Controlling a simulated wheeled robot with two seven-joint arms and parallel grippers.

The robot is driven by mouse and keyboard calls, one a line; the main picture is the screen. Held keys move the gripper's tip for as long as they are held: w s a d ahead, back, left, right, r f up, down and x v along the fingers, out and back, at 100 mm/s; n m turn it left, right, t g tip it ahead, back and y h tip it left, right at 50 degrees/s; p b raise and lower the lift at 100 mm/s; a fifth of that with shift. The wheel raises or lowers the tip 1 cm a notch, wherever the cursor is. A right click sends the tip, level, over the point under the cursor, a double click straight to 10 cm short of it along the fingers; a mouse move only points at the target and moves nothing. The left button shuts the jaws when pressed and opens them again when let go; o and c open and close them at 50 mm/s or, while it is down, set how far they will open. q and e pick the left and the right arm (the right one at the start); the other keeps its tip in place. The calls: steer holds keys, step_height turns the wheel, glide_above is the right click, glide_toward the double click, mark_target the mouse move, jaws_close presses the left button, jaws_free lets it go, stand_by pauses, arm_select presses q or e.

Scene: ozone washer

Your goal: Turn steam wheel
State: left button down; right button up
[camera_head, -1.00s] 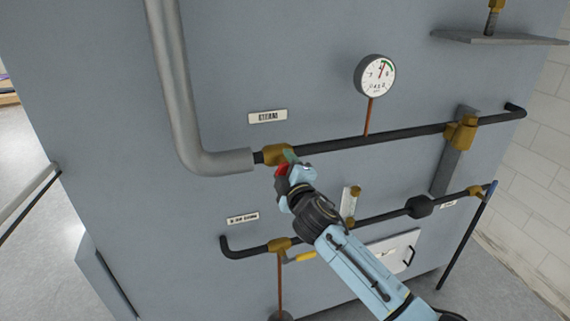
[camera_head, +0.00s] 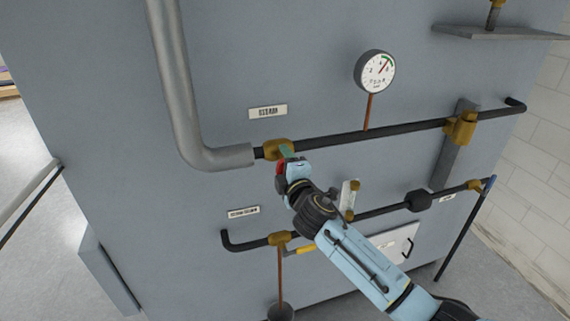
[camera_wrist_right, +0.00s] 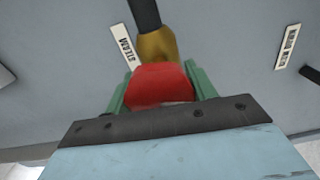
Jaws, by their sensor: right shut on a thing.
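The red steam wheel (camera_head: 281,169) sits just below the brass valve (camera_head: 278,150) on the upper black pipe, under the "STEAM" label (camera_head: 268,112). My right gripper (camera_head: 286,160) reaches up to it from the lower right. In the right wrist view the red wheel (camera_wrist_right: 160,84) lies between the two green fingers, which are shut on it, with the brass fitting (camera_wrist_right: 157,47) just beyond. The gripper hides much of the wheel in the head view. My left gripper is not in view.
A pressure gauge (camera_head: 375,71) stands on a thin stem above the upper pipe. A lower black pipe (camera_head: 375,212) with a yellow handle (camera_head: 306,250) runs beneath my right arm. A grey elbow pipe (camera_head: 172,90) is at left. The grey panel (camera_head: 90,60) backs everything.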

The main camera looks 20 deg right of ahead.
steer(key=o, duration=1)
steer(key=shift+s, duration=0.1)
steer(key=shift+s+d+b, duration=0.15)
steer(key=shift+s+b, duration=0.2)
steer(key=shift+s, duration=2.95)
steer(key=shift+s+d+b, duration=0.1)
steer(key=shift+s+b, duration=0.25)
steer(key=shift+s, duration=2.9)
